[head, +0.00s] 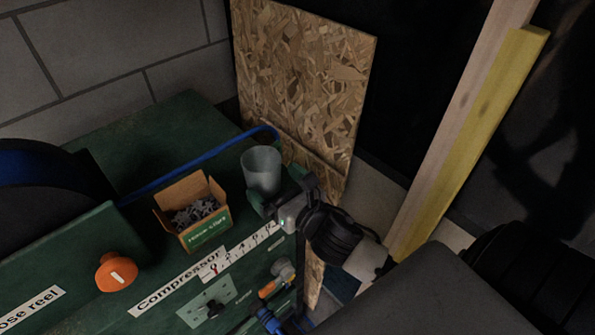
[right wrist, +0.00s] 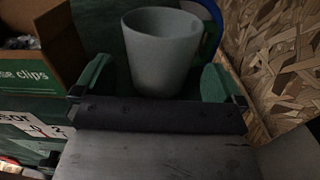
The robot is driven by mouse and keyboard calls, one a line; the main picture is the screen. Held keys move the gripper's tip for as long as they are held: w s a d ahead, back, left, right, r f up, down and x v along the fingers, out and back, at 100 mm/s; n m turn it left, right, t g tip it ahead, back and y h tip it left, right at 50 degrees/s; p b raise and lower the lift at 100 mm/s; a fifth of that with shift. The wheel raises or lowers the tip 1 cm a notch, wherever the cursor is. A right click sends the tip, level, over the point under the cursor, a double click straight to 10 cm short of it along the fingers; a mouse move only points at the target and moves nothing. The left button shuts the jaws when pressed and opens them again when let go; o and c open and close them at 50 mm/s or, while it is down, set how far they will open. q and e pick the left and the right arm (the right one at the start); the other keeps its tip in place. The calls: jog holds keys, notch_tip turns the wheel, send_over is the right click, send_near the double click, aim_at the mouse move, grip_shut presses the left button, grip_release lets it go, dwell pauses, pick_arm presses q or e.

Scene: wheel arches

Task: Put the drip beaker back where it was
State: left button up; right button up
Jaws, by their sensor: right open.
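My right gripper (head: 279,192) is open at the cabinet's right edge, close to the beaker. In the right wrist view the beaker (right wrist: 161,50) stands just beyond and between the two green finger pads (right wrist: 154,80), with a gap on each side. The beaker's base is partly hidden by the gripper there. My left gripper is not in view.
An open cardboard box of hose clips (head: 194,210) stands left of the beaker. A blue hose (head: 185,168) runs behind both. An orange knob (head: 116,272) and labels are on the green front. A chipboard panel (head: 305,80) leans behind, and timber posts stand at right.

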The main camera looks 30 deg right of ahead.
jog(key=s+d+b, duration=0.1)
jog(key=s+b, duration=0.1)
jog(key=s, duration=0.8)
jog(key=shift+s+d+b, duration=0.2)
jog(key=shift+s+b, duration=0.1)
jog(key=s+d+f+m+g+h, duration=0.1)
jog(key=d+f+m+g, duration=0.15)
jog(key=f+m, duration=0.65)
jog(key=d+f+m+g+h, duration=0.1)
jog(key=f+m+g, duration=0.15)
jog(key=f, duration=1.15)
jog(key=s+d+f+m+g+h, duration=0.1)
jog(key=d+f+m+g, duration=0.3)
jog(key=f, duration=0.8)
jog(key=s+a+f+m+g, duration=0.4)
jog(key=s+f+m, duration=0.5)
jog(key=s+f, duration=0.2)
jog(key=s+a+f+m+g, duration=0.3)
jog(key=s+f+m, duration=0.7)
jog(key=s+f, duration=0.2)
jog(key=shift+s+a+g, duration=0.35)
jog(key=shift+s+g, duration=0.05)
jog(key=shift+s, duration=0.4)
